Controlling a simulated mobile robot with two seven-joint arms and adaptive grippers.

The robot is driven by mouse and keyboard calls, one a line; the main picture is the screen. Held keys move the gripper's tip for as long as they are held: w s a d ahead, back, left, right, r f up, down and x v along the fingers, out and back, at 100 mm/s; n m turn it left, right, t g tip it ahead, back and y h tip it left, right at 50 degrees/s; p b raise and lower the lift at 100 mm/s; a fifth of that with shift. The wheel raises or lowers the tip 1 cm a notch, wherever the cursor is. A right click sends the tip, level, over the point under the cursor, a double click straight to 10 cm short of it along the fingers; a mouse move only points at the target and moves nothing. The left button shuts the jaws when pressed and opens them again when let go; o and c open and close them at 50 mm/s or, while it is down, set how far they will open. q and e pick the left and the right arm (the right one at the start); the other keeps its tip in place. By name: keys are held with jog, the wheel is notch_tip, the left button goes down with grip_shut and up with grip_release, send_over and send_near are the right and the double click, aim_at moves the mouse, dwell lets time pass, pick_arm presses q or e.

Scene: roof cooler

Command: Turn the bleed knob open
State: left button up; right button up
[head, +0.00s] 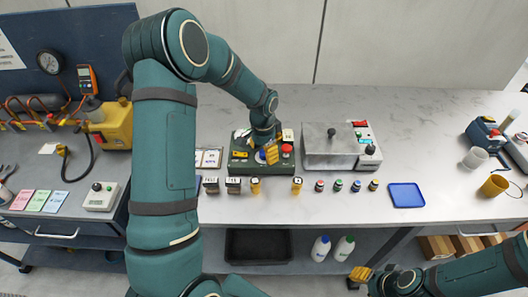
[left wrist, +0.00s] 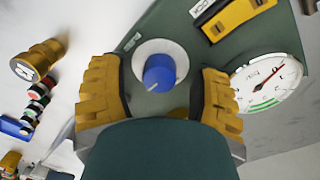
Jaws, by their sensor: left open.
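A blue knob (left wrist: 160,72) with a pale pointer line sits on a round white dial on the green box. I take it as the bleed knob; its label is not readable. My left gripper (left wrist: 160,95) is open, with one yellow finger pad on each side of the knob and a gap to both. In the head view my left gripper (head: 268,153) is over the middle of the green box (head: 238,166) and hides much of it. My right gripper (head: 359,279) is low at the front, away from the bench top; its finger gap is unclear.
A round gauge (left wrist: 267,85) with a red needle and a yellow block (left wrist: 238,16) sit beside the knob on the box. A grey metal box (head: 328,146) stands to the right. Small bottles line the front; a blue tray (head: 406,195) lies further right.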

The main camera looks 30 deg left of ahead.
aim_at(263, 151)
pick_arm(q)
notch_tip(263, 151, up, 12)
jog(key=shift+a, duration=0.25)
jog(key=shift+w+f, duration=0.1)
dwell(0.5)
